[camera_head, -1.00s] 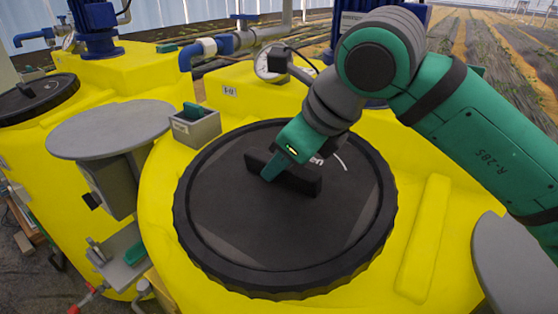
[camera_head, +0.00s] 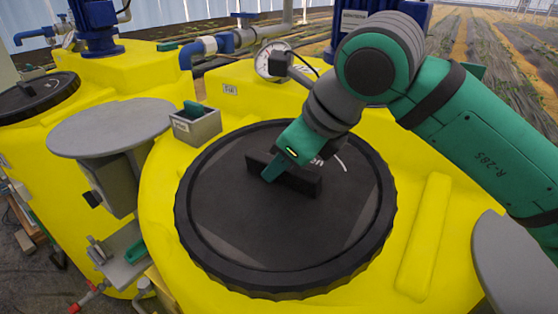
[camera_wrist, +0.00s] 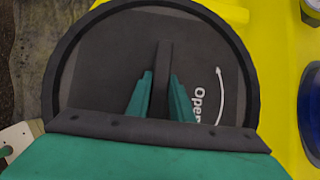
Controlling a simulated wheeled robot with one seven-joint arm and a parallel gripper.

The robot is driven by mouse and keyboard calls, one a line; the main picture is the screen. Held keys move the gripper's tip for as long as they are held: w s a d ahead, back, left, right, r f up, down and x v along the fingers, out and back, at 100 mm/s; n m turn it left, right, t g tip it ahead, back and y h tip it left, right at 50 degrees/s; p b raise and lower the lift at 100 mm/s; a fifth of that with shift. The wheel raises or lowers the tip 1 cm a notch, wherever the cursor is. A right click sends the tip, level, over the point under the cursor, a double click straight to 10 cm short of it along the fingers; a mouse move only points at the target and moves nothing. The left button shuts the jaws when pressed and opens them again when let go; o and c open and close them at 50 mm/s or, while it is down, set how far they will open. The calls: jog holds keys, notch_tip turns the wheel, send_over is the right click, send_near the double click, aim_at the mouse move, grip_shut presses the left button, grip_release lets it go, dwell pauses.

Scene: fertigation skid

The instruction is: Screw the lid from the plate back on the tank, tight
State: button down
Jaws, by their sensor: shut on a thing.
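The black round lid (camera_head: 240,225) with a ribbed rim lies on top of the yellow tank (camera_head: 160,215) in the middle of the head view. A raised bar handle (camera_head: 300,181) crosses its centre. My gripper (camera_head: 272,172) is shut on this handle, one green finger on each side. In the wrist view the lid (camera_wrist: 100,75) shows the handle (camera_wrist: 163,70) upright between my gripper's fingers (camera_wrist: 161,97). The word "Open" and a curved white arrow (camera_wrist: 219,90) are on the lid. The thread under the lid is hidden, so I cannot tell how tight it sits.
A grey round plate (camera_head: 110,128) at left is empty. A small grey box (camera_head: 196,126) with a green item stands behind the lid's left edge. A pressure gauge (camera_head: 272,60) and pipes stand behind. A second yellow tank with a black lid (camera_head: 35,95) is at far left.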

jog(key=shift+w+d+f, duration=0.1)
jog(key=shift+w+f, duration=0.05)
jog(key=shift+f, duration=0.65)
dwell(0.9)
jog(key=c, duration=1.2)
grip_release()
jog(key=shift+f, duration=0.1)
jog(key=shift+o, duration=0.2)
grip_shut()
